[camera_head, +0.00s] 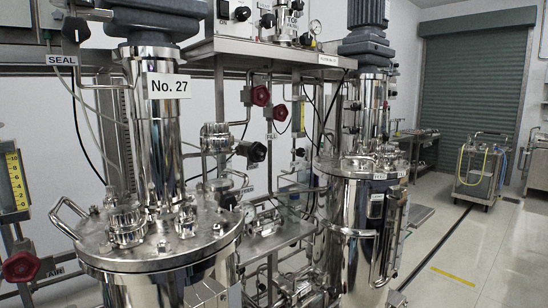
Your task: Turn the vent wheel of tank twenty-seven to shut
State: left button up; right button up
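Tank twenty-seven (150,265) stands in the near left, a polished steel vessel with a round lid. A white "No. 27" plate (169,86) is on its upright steel column, under a grey motor. A dark wheel (75,29) sits at the upper left by a "SEAL" label (61,59). A red wheel (21,266) is at the lower left near an "AIR" label. Two red wheels (260,96) (280,112) and a black one (252,151) are on pipes right of the column. I cannot read a "vent" label on any wheel. Neither gripper is in view.
A second steel tank (352,230) with a grey motor stands to the right. A yellow-scaled gauge (14,182) is at the left edge. A steel shelf (270,240) and piping fill the space between the tanks. Open floor (470,250) lies right, with a cart (480,175) farther back.

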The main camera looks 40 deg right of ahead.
aim_at(252, 152)
jog(key=k, duration=0.35)
jog(key=z, duration=1.2)
jog(key=i, duration=0.5)
jog(key=u, duration=2.25)
jog(key=k, duration=0.9)
jog(key=z, duration=0.9)
